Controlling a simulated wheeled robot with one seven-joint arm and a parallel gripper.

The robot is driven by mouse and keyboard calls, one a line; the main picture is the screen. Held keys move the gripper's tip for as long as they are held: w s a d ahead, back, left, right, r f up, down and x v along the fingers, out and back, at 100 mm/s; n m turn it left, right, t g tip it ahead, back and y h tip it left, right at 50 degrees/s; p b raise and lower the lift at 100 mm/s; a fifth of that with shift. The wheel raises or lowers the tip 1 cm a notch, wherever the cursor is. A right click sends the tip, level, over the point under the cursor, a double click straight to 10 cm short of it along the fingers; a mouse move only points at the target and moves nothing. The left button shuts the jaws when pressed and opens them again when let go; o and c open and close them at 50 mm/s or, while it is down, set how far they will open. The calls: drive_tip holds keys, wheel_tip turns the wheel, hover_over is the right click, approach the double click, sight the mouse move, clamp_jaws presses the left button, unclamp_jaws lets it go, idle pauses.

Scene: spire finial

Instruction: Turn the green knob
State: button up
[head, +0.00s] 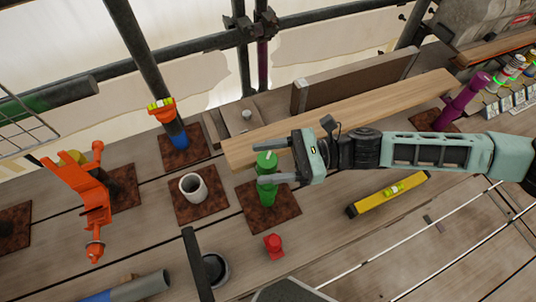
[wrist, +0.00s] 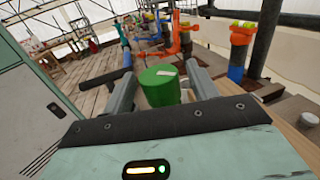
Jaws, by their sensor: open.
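The green knob (head: 267,163) is a green cylinder with a pale mark on its top, on a green post that stands on a rusty brown square plate (head: 285,207). In the wrist view the green knob (wrist: 159,84) lies between my two fingers. My gripper (head: 262,163) reaches in from the right with its fingers open, one on each side of the knob. It also shows in the wrist view (wrist: 158,85). I cannot tell whether either finger touches the knob. The lower part of the post is partly hidden in the wrist view.
A wooden plank (head: 345,115) lies behind my gripper. A yellow level (head: 388,193) and a small red piece (head: 274,246) lie in front. A white cup (head: 193,187), a blue and orange post (head: 175,128) and an orange fixture (head: 88,190) stand to the left.

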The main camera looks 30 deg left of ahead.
drive_tip(key=shift+a, duration=0.1)
drive_tip(key=c, duration=1)
drive_tip(key=shift+o, duration=0.2)
drive_tip(key=shift+f+n+g+h+b, duration=0.2)
drive_tip(key=shift+n+g+h+b, duration=0.15)
drive_tip(key=shift+b, duration=0.25)
drive_tip(key=shift+f+n+g+h+b, duration=0.15)
drive_tip(key=shift+n+g+h+b, duration=0.4)
drive_tip(key=shift+b, duration=0.4)
drive_tip(key=n+g+h+b, duration=0.2)
drive_tip(key=b, duration=0.1)
drive_tip(key=shift+a+h, duration=0.1)
drive_tip(key=shift+h, duration=0.2)
drive_tip(key=n+g+h+b, duration=0.2)
drive_tip(key=h+b, duration=0.1)
drive_tip(key=n+h+b, duration=0.1)
drive_tip(key=h, duration=0.1)
drive_tip(key=shift+r+n+g+b, duration=0.3)
drive_tip(key=shift+n+g+b, duration=0.1)
drive_tip(key=shift+h, duration=0.3)
